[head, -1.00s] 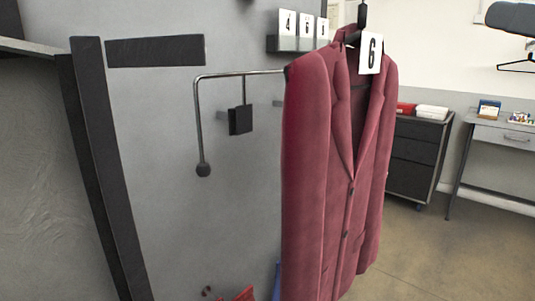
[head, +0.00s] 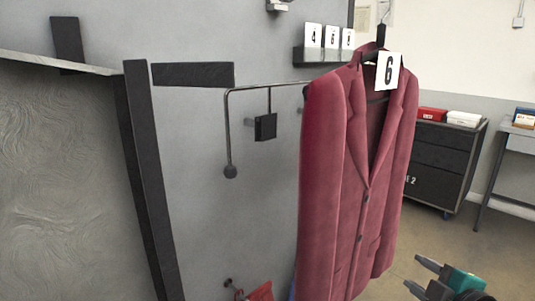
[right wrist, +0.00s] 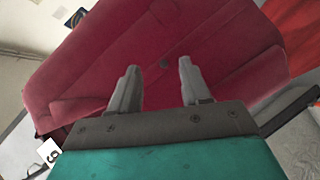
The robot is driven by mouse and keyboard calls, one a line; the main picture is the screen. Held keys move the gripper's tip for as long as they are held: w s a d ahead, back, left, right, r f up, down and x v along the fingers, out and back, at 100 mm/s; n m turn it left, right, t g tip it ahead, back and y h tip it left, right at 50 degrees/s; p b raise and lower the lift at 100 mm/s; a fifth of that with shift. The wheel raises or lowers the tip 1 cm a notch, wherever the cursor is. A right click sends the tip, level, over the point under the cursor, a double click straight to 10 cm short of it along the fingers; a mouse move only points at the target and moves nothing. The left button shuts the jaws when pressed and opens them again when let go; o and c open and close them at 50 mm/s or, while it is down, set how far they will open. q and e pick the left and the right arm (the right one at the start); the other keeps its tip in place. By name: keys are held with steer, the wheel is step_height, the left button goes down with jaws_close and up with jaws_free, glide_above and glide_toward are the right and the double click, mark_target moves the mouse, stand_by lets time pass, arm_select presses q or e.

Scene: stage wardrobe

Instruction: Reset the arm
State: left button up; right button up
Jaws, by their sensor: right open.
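My right gripper (head: 422,277) shows at the bottom right of the head view, with two grey fingers apart and a teal body. It is open and empty. In the right wrist view the same gripper (right wrist: 158,85) has its fingers spread in front of a dark red jacket. My left gripper is not in view.
A small shelf (head: 318,57) with number cards is on the grey wall panel. A dark post (head: 150,190) stands at the left. A dark drawer cabinet (head: 440,165) with boxes on top and a grey table (head: 520,143) stand at the right. Floor shows between.

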steer(key=s+a+f+m+g, duration=0.1)
steer(key=s+a+f+m, duration=0.5)
steer(key=s+a+f, duration=0.1)
steer(key=s+a+f+m+g+p, duration=0.1)
steer(key=s+a+f+m, duration=0.4)
steer(key=s+f, duration=0.5)
step_height(320, 180, down, 2)
steer(key=shift+s+a+f+m+g+p, duration=0.15)
steer(key=shift+a+f+m+g+p, duration=0.2)
steer(key=shift+a+g, duration=0.65)
steer(key=shift+a+r, duration=0.1)
steer(key=shift+a, duration=0.05)
steer(key=shift+c, duration=0.4)
